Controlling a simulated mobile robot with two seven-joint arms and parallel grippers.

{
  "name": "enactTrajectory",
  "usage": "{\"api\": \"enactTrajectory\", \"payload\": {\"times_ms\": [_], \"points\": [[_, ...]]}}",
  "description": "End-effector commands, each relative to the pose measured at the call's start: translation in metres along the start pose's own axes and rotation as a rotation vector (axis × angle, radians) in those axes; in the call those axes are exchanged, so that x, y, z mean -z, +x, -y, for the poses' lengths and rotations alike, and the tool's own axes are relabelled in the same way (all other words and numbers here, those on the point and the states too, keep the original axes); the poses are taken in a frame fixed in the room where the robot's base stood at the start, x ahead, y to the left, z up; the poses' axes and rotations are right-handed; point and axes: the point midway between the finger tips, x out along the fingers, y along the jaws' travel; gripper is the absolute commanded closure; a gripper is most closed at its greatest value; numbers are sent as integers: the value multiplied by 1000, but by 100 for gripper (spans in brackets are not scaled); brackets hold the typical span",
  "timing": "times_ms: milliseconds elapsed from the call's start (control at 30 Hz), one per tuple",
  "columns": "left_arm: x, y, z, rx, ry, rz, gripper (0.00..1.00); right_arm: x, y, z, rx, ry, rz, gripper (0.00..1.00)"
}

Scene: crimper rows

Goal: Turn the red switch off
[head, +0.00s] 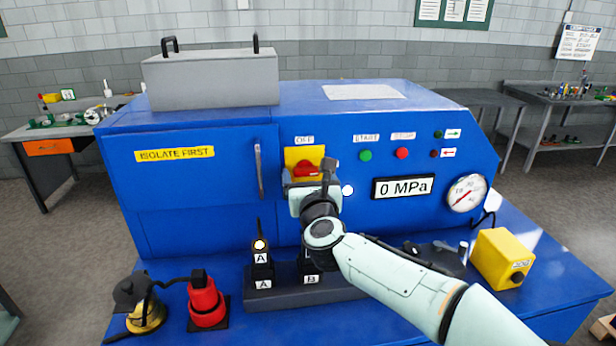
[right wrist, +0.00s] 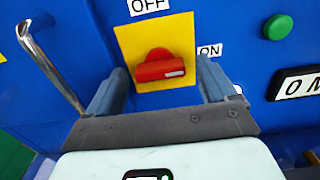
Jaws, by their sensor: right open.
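The red switch (head: 306,169) is a rotary handle on a yellow plate (head: 291,155) on the front of the blue machine. In the right wrist view the red switch (right wrist: 160,68) lies roughly level across the yellow plate (right wrist: 181,33), with a white mark at its right end. An OFF label (right wrist: 148,5) is above it and an ON label (right wrist: 210,50) is to its right. My right gripper (right wrist: 158,88) is open, one finger on each side of the switch, with space visible between fingers and handle. In the head view the gripper partly hides the plate. My left gripper is not in view.
A silver door handle (right wrist: 50,65) is left of the switch. Green (head: 365,155) and red (head: 402,153) buttons, a 0 MPa display (head: 403,187) and a gauge (head: 466,193) are to the right. Below stand black A-labelled blocks (head: 262,272), a red part (head: 206,300) and a yellow box (head: 502,258).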

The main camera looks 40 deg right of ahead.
Motion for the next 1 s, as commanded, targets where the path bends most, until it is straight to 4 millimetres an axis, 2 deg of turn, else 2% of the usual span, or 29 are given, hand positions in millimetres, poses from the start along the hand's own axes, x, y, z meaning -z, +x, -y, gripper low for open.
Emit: {"api": "enactTrajectory", "payload": {"times_ms": [67,200,233,667,1000], "points": [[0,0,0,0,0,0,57,0,0,0,0,0,0,18],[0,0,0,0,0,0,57,0,0,0,0,-1,0,64],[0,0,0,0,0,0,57,0,0,0,0,-1,0,71],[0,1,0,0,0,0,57,0,0,0,0,-73,0,71],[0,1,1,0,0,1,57,0,0,0,0,-337,0,71]]}}
